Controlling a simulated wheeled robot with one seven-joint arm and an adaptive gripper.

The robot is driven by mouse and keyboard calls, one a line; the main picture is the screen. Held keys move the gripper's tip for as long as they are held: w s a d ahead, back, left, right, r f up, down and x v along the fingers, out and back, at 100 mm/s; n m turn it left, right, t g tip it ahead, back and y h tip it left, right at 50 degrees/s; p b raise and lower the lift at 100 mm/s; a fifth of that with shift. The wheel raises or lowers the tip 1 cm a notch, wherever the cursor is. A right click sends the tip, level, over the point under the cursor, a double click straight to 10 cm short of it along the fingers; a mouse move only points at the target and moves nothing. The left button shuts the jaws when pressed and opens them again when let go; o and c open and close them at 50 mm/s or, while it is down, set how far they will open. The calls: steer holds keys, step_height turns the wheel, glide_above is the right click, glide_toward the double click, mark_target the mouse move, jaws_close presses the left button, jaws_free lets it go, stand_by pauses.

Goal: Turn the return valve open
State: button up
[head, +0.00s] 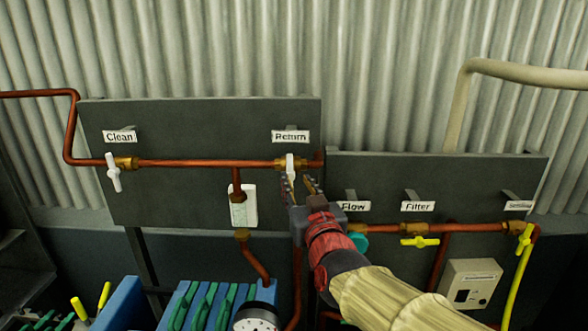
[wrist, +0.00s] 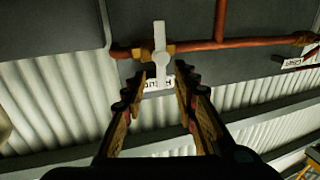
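The return valve (head: 290,165) has a white handle standing upright, across the horizontal copper pipe, below the "Return" label (head: 290,137). In the wrist view, which looks upside down, the valve's white handle (wrist: 160,42) shows at the top centre. My gripper (head: 299,184) is just below and in front of the return valve in the head view. Its two fingers are spread apart, and in the wrist view my gripper (wrist: 160,82) has one finger on each side of the handle's line. Nothing is held. Whether the fingertips reach to the handle's depth is hard to tell.
The clean valve (head: 113,172) has a tilted white handle at left on the same pipe (head: 205,163). At right are the "Flow" (head: 355,206) and "Filter" (head: 417,206) labels, with a yellow handle (head: 420,242). A gauge (head: 256,319) and blue-green panels (head: 205,300) stand below.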

mark_target(291, 173)
steer(key=x, duration=0.7)
steer(key=shift+w+a+f+b, duration=0.15)
steer(key=shift+w+b, duration=0.15)
steer(key=c, duration=0.7)
jaws_close()
